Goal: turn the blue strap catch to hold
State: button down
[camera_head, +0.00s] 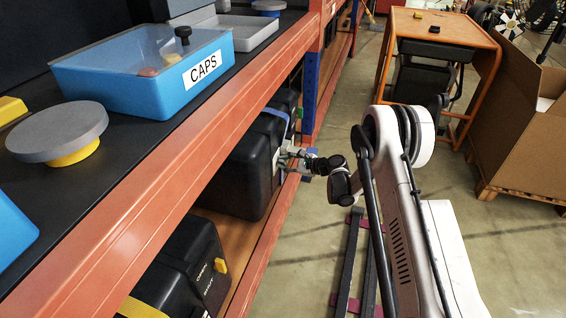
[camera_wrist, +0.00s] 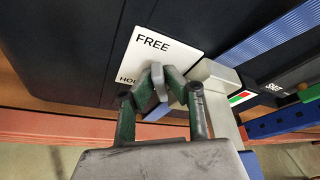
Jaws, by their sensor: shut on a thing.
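A black case (camera_head: 245,175) with a blue strap (camera_head: 277,114) stands on the lower shelf. In the wrist view the blue strap (camera_wrist: 275,35) runs at the upper right, beside a white plate (camera_wrist: 150,52). The plate reads FREE; a second word below it is partly covered by my fingers. My gripper (camera_head: 288,158) is at the case's front face. In the wrist view my gripper (camera_wrist: 162,88) has its fingertips closed around the small grey strap catch (camera_wrist: 158,82), in front of the plate. The catch's lower part is hidden. A grey housing (camera_wrist: 215,85) with a green, white and red mark sits just right of it.
The orange shelf beam (camera_head: 185,165) runs above the case. A second black case (camera_head: 185,265) with yellow parts stands nearer on the lower shelf. A blue CAPS bin (camera_head: 130,85) is on the upper shelf.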

jog(key=n, duration=0.1)
jog(key=n+t, duration=0.1)
jog(key=f+n+t, duration=0.1)
jog(key=n, duration=0.1)
jog(key=shift+s, duration=0.4)
jog(key=n+t, duration=0.1)
jog(key=n, duration=0.1)
jog(key=n+t+y, duration=0.1)
jog(key=n, duration=0.1)
jog(key=shift+a+f+n+y, duration=0.1)
jog(key=shift+f+n+y, duration=0.2)
jog(key=shift+f, duration=0.05)
jog(key=c, duration=2.1)
grip_release()
jog(key=shift+s, duration=0.1)
jog(key=v, duration=0.7)
jog(key=shift+d, duration=0.25)
jog(key=shift+s, duration=0.1)
